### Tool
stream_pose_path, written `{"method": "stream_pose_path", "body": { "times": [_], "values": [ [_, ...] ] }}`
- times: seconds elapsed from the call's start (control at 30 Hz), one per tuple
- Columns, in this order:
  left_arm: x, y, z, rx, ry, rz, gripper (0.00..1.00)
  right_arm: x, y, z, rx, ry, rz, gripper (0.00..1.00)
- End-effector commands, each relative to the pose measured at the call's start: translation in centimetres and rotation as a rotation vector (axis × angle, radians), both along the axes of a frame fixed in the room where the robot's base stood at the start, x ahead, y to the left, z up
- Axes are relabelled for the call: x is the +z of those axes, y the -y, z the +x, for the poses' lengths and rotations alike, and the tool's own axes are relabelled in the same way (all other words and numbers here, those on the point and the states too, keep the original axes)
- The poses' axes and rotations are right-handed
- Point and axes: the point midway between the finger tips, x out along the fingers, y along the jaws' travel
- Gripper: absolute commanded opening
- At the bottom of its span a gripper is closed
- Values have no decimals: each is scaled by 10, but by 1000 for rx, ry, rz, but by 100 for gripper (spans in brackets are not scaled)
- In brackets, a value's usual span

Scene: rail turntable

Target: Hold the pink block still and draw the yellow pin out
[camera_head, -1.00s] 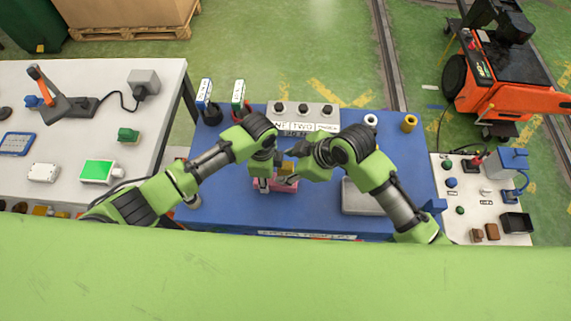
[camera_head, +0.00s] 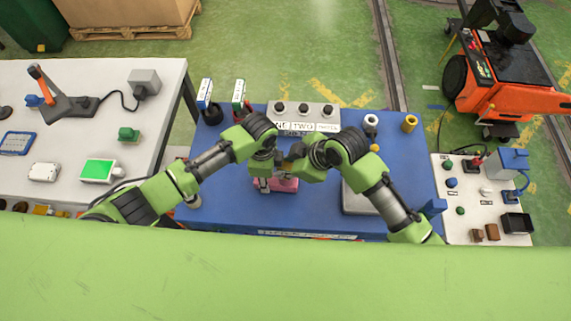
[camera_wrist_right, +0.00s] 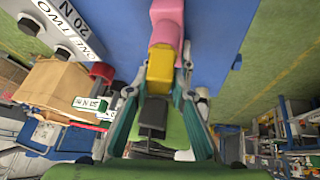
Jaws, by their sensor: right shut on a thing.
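The pink block (camera_head: 288,186) lies on the blue table (camera_head: 235,212) below both grippers. My left gripper (camera_head: 264,186) is at the block's left end, and I cannot tell how tightly its fingers close there. My right gripper (camera_head: 284,169) is just above the block and hides the yellow pin in the head view. In the right wrist view the yellow pin (camera_wrist_right: 160,66) sits between the fingers of my right gripper (camera_wrist_right: 159,88), which is shut on it. The pink block (camera_wrist_right: 166,22) is directly beyond the pin, and the two appear to be touching.
A panel with black knobs (camera_head: 303,112) stands behind the block. A grey plate (camera_head: 359,198) lies to the right, under my right arm. A yellow cylinder (camera_head: 410,123) stands at the far right corner. Side tables flank the blue table.

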Motion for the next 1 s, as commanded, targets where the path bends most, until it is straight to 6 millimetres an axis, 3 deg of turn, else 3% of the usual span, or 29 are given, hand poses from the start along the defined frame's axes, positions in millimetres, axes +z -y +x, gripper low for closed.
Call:
{"method": "stream_pose_path", "body": {
  "times": [1.0],
  "values": [
    [-3, -4, -4, -1, -11, 12, 0, 17, 2, 7, -4, 19, 0, 0]
  ]
}}
